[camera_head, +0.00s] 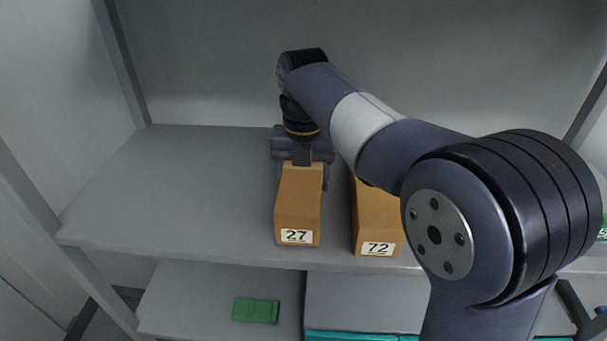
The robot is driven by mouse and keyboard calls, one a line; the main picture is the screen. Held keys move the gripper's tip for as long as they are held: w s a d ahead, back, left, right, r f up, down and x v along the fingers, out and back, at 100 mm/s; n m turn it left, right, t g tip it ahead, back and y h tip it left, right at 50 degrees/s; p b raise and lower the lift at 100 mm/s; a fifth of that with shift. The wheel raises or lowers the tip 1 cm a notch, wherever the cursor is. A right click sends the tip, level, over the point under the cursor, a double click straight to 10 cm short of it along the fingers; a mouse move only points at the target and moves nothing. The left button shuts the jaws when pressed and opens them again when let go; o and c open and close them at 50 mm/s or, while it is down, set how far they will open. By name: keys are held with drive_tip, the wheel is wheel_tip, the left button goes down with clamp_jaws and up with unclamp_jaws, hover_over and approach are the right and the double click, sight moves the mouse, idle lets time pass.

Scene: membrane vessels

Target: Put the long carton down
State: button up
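A long brown carton labelled 27 (298,208) is at the middle of the upper shelf (170,190), its labelled end toward the shelf's front edge. My gripper (303,165) points down at the carton's far part, with its fingers at the carton's sides. The fingertips are partly hidden, and I cannot tell whether they press on it. I also cannot tell whether the carton's underside touches the shelf. A second long carton labelled 72 (377,225) lies to the right, with a narrow gap between them. My arm hides part of it.
The left part of the upper shelf is clear. Grey uprights (125,70) stand at the sides, with a back wall (210,60) behind. A green object (256,310) lies on the lower shelf. Teal items (350,336) show at the bottom edge.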

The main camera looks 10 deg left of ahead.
drive_tip(key=shift+f, duration=0.2)
drive_tip(key=shift+f, duration=0.15)
drive_tip(key=o, duration=1.3)
drive_tip(key=shift+r, duration=3.9)
